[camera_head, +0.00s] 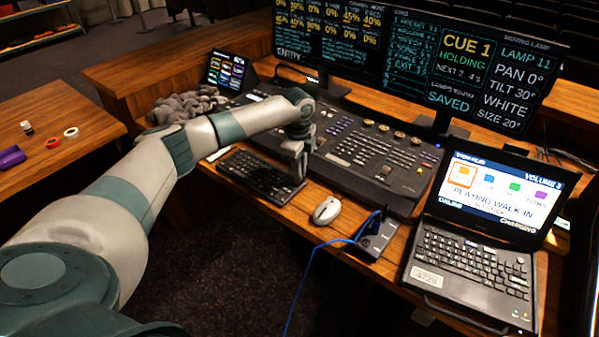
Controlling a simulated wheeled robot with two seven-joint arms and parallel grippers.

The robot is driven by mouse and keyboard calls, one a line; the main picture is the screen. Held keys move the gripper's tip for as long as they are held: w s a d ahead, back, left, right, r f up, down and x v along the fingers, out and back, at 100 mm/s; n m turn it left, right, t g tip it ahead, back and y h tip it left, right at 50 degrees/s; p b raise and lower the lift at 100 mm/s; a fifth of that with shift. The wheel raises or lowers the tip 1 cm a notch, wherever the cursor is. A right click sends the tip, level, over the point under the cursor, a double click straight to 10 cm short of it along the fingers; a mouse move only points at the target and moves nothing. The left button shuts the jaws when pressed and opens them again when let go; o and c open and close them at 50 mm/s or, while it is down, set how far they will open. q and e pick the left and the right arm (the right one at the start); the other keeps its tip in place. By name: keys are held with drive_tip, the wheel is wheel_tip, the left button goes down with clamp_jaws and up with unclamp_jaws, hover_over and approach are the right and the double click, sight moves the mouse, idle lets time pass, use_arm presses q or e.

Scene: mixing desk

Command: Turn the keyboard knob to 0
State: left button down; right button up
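A black keyboard (258,172) lies on the wooden desk in front of the mixing console. My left arm reaches in from the left. Its gripper (297,172) points down over the keyboard's right end. The fingertips are small and dark here, so I cannot tell whether they are apart, or whether they touch anything. I cannot make out the keyboard's knob; the gripper covers part of that end. My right gripper is not in view.
The mixing console (375,150) stands close behind the keyboard. A white mouse (326,210), a small grey box (377,238) with a blue cable, and an open laptop (470,262) are to the right. Monitors (420,62) stand behind. Grey gloves or cloth (185,106) lie left.

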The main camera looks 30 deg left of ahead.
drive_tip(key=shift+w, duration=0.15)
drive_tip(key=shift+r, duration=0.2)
use_arm(q)
drive_tip(key=shift+r+n+p, duration=0.1)
drive_tip(key=shift+n+p, duration=0.2)
drive_tip(key=shift+p, duration=0.55)
drive_tip(key=n+p, duration=0.6)
drive_tip(key=p, duration=0.1)
drive_tip(key=shift+w+r+n, duration=0.1)
drive_tip(key=shift+r+n, duration=0.05)
drive_tip(key=shift+n, duration=0.25)
drive_tip(key=shift+n+p, duration=0.8)
drive_tip(key=shift+n, duration=0.1)
drive_tip(key=n+p, duration=0.3)
drive_tip(key=n, duration=0.1)
drive_tip(key=shift+n, duration=0.3)
drive_tip(key=n+p, duration=0.1)
drive_tip(key=n, duration=0.1)
drive_tip(key=n+p, duration=0.1)
drive_tip(key=n, duration=0.1)
drive_tip(key=shift+w+f+p, duration=0.1)
drive_tip(key=shift+f+p, duration=0.1)
drive_tip(key=shift+p, duration=0.1)
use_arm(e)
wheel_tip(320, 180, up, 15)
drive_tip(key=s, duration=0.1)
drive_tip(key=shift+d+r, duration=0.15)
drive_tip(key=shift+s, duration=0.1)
